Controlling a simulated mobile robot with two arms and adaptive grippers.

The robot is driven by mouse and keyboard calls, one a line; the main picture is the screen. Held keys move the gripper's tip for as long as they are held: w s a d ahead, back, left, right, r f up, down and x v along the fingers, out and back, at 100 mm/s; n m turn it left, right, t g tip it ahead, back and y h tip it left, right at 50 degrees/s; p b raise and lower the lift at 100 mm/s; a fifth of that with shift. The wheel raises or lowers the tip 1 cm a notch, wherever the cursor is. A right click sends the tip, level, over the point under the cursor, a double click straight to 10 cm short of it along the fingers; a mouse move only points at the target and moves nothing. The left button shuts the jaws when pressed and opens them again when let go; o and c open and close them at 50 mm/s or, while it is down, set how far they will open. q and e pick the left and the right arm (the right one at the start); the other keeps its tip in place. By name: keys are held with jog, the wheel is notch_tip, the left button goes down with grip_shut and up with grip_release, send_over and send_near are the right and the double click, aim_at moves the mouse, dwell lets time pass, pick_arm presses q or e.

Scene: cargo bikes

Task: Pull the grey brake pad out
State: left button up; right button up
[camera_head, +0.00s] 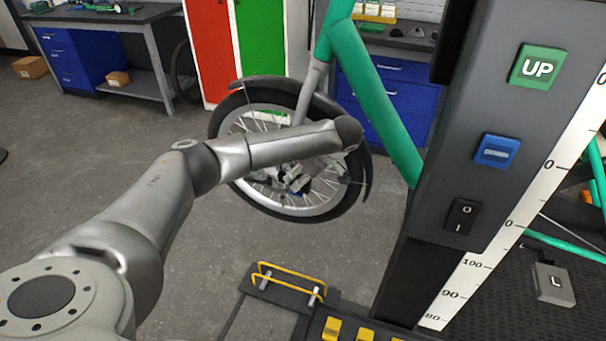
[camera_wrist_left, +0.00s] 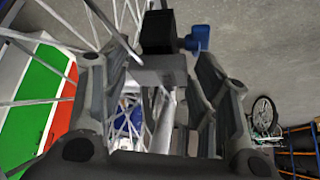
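My left gripper (camera_head: 295,182) is at the wheel's hub area, partly hidden behind my own forearm. In the left wrist view my left gripper (camera_wrist_left: 160,105) has its two fingers spread apart. A grey block (camera_wrist_left: 160,72), which looks like the brake pad, lies between the fingers with visible gaps on both sides. A black part (camera_wrist_left: 157,32) and a blue knob (camera_wrist_left: 197,38) sit just beyond it. My right gripper is not in view.
A dark column with a green UP button (camera_head: 536,68) stands at the right, close to the bike. A yellow-railed black platform part (camera_head: 290,282) is low in front. Blue-drawered workbenches (camera_head: 85,55) and red and green cabinets (camera_head: 262,38) are behind. The floor at left is open.

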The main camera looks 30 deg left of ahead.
pick_arm(q)
jog(key=c, duration=0.7)
jog(key=shift+r, duration=0.1)
jog(key=shift+r+p, duration=1)
jog(key=shift+r, duration=0.2)
jog(key=shift+r+p, duration=2.15)
jog(key=shift+r, duration=0.8)
